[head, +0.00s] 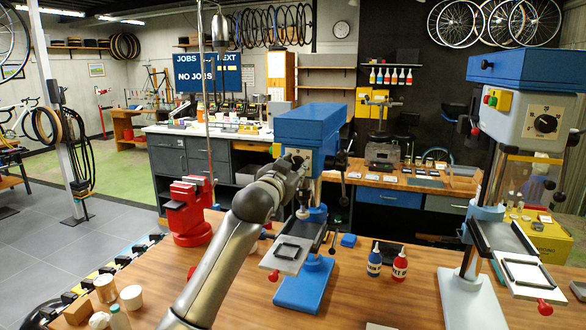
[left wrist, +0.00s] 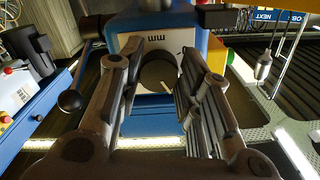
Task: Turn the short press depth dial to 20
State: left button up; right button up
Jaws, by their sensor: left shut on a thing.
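The short press (head: 312,124) has a blue head and stands in the middle of the wooden bench. My left gripper (head: 298,163) is at the front face of its head and covers the depth dial in the head view. In the left wrist view the dark round dial (left wrist: 158,78) lies between the two fingers of my left gripper (left wrist: 162,72), which is shut on it. A pale pointer mark shows low on the dial's face. Small markings sit above it on the white panel (left wrist: 150,43), too small to read. My right gripper is not in view.
A taller blue press (head: 515,75) stands at the right with its own dial. A red vise (head: 190,208) is left of my arm. A blue bottle (head: 375,262) and a red bottle (head: 399,264) stand right of the short press.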

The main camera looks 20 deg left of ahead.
pick_arm(q)
jog(key=m+p, duration=0.1)
jog(key=m, duration=0.1)
jog(key=shift+a+r+m, duration=0.1)
jog(key=shift+r+m, duration=0.05)
jog(key=shift+m, duration=0.15)
jog(key=shift+m+p, duration=0.85)
jog(key=shift+m, duration=0.55)
jog(key=o, duration=1)
jog(key=shift+s, duration=0.15)
jog(key=s, duration=1.1)
jog(key=shift+s+a, duration=0.2)
jog(key=shift+s, duration=0.2)
